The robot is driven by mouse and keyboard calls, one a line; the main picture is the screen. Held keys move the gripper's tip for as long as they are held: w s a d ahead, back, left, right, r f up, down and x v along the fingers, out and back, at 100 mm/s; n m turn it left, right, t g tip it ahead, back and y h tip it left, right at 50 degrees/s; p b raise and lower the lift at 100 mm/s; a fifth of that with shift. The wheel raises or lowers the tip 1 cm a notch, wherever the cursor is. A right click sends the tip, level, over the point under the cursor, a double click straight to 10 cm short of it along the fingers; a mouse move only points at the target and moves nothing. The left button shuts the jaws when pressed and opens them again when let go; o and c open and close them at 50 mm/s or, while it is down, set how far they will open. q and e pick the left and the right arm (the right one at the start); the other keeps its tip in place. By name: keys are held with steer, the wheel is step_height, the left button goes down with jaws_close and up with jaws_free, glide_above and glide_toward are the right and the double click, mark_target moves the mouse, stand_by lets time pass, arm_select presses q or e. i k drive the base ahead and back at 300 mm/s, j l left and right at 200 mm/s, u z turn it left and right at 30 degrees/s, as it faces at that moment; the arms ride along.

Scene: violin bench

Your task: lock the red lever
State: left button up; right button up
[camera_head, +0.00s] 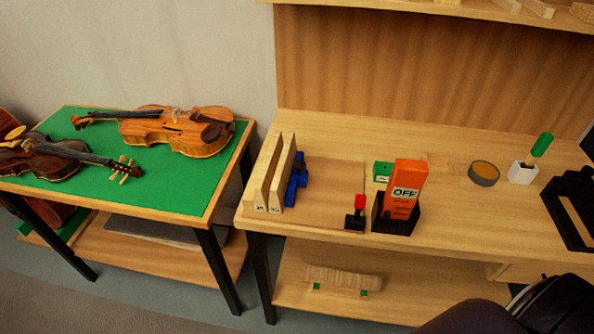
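The red lever (359,202) is a small red block on a black base (355,219), near the front edge of the workbench. The red part stands upright above the base; whether it is locked cannot be told at this size. Just right of it, an orange box marked OFF (407,178) stands in a black holder (396,222). Two upright wooden boards (270,180) with blue clamp-like parts (296,180) stand to the lever's left. Neither my left nor my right gripper is in view.
A small green box (382,171) sits behind the orange box. A round tin (484,173), a white cup with a green-handled tool (524,171) and a black frame (568,213) are farther right. Violins lie on the green-topped table (186,195) at left.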

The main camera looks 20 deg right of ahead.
mark_target(360, 199)
steer(key=l+z, duration=0.15)
steer(key=z, duration=1)
